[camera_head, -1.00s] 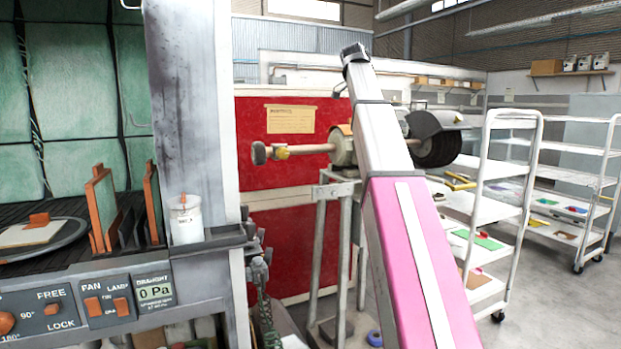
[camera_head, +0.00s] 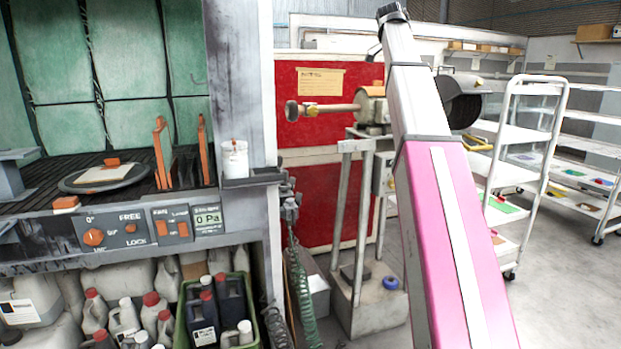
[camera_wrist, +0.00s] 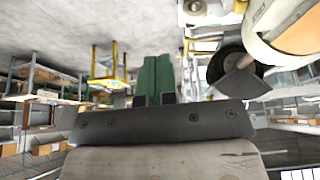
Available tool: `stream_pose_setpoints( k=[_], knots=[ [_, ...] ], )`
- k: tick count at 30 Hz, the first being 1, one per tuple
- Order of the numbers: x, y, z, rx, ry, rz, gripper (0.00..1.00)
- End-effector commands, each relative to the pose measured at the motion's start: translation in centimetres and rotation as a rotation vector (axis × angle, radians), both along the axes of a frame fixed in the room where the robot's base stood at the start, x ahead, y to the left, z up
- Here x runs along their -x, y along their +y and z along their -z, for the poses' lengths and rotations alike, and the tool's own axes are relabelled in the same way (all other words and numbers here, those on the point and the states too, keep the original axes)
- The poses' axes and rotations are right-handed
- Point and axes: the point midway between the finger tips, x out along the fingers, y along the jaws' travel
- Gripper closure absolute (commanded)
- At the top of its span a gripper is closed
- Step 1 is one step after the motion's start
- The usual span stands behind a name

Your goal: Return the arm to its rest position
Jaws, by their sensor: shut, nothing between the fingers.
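My gripper (camera_wrist: 157,78) shows in the wrist view as two green fingers side by side. They are shut with nothing between them and touch no object that I can see. The fingers do not show in the head view, where my pink and grey arm (camera_head: 440,210) rises in front of the buffing machine. The buffing machine (camera_head: 372,105) has a wooden-coloured spindle to the left and a dark wheel (camera_head: 460,102) to the right, partly behind my arm. The dark wheel also shows in the wrist view (camera_wrist: 238,75).
A booth with a control panel (camera_head: 135,228) stands at the left, with a turntable (camera_head: 75,183) and white pot (camera_head: 234,160). Several bottles stand below. White shelf trolleys (camera_head: 520,150) stand at the right. In the wrist view, a yellow stand (camera_wrist: 107,70) is beyond the fingers.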

Motion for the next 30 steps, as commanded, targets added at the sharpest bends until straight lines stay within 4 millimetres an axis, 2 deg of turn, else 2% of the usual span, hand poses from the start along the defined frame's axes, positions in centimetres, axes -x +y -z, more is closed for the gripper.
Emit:
stream_pose_setpoints(
  k=[11, 17, 20, 30],
  knots=[
    [-0.9, 0.5, 5.5, -0.005, 0.036, -0.080, 1.00],
    [-1.4, 1.0, 10.3, -0.010, 0.067, -0.153, 1.00],
    [-1.6, 1.3, 13.8, -0.015, 0.090, -0.203, 1.00],
    [-0.8, 3.2, 29.4, -0.050, 0.181, -0.440, 1.00]
  ],
)
